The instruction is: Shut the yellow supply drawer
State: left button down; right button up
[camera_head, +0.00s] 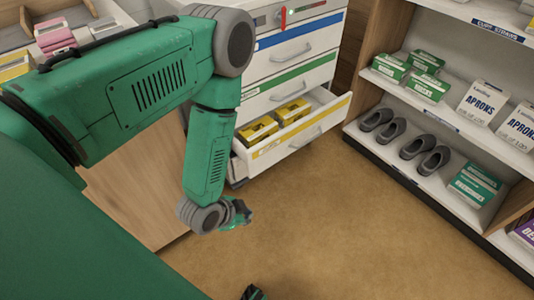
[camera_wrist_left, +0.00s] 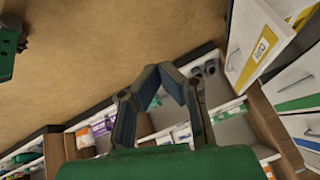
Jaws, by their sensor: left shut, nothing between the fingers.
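The yellow supply drawer (camera_head: 329,122) is the lowest of a white cabinet and stands pulled out. Its front has a yellow stripe and a grey handle, and yellow boxes (camera_head: 292,111) lie inside. My left gripper (camera_head: 239,217) is shut and empty, in front of and below the drawer at its left, apart from it. In the left wrist view the fingers (camera_wrist_left: 160,70) meet at the tips. The yellow-striped drawer front (camera_wrist_left: 258,48) shows at the upper right there, clear of the fingers.
The blue-striped drawer (camera_head: 290,50) and green-striped drawer (camera_head: 288,85) above look closed. A shelf unit (camera_head: 445,118) with shoes, aprons and green boxes stands to the right. Brown floor (camera_head: 330,220) is clear in front of the drawer. A wooden panel (camera_head: 140,195) lies behind my left arm.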

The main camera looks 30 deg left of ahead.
pick_arm(q)
jog(key=w+a+f+m+t+b, duration=0.25)
jog(key=w+f+m+t, duration=0.2)
jog(key=w, duration=0.35)
jog(key=m+t+b, duration=0.5)
jog(key=m+t, duration=0.2)
send_near(257, 154)
jog(key=w+d+r, duration=0.2)
jog(key=w+d, duration=0.4)
jog(key=shift+w+a+r+b, duration=0.15)
jog(key=shift+w+a+b, duration=0.4)
jog(key=shift+a, duration=0.4)
jog(key=shift+w+a+r+b, duration=0.15)
jog(key=shift+w+a+b, duration=0.15)
jog(key=shift+w+a, duration=0.5)
jog(key=shift+s+a, duration=0.15)
